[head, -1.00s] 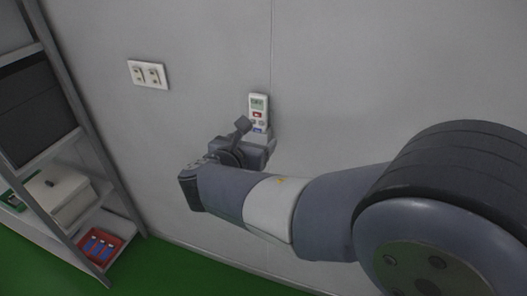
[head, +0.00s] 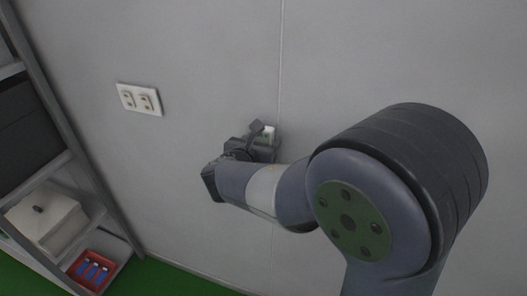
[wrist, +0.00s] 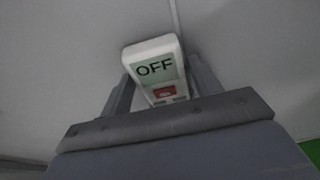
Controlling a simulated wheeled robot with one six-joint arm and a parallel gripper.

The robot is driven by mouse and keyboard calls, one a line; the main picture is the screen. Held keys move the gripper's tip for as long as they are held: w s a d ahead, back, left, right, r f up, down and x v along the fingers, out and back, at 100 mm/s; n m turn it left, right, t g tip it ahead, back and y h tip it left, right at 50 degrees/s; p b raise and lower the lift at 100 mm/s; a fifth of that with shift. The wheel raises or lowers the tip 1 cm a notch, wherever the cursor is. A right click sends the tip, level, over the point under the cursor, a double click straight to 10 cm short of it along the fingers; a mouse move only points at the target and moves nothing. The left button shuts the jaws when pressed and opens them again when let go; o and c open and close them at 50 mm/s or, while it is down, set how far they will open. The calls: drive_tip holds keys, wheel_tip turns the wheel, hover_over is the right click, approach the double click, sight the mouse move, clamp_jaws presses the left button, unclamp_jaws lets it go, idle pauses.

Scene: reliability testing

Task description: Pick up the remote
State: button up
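The remote (wrist: 155,68) is white, with a pale green screen reading OFF and a red mark below it. In the wrist view it lies between the two fingers of my gripper (wrist: 160,70), with its lower end hidden by the gripper body. The fingers are apart, one on each side, and a gap shows beside the left finger. In the head view only a small part of the remote (head: 269,132) shows at the wall behind my gripper (head: 262,140). Whether the fingers touch it is not clear.
A grey wall with a vertical seam stands behind the remote. A white wall socket plate (head: 139,99) is at the upper left. A shelf rack at the left holds a white box (head: 45,218) and a red bin (head: 93,270). The floor is green.

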drive_tip(key=c, duration=0.7)
drive_tip(key=shift+c, duration=0.4)
drive_tip(key=shift+r, duration=0.15)
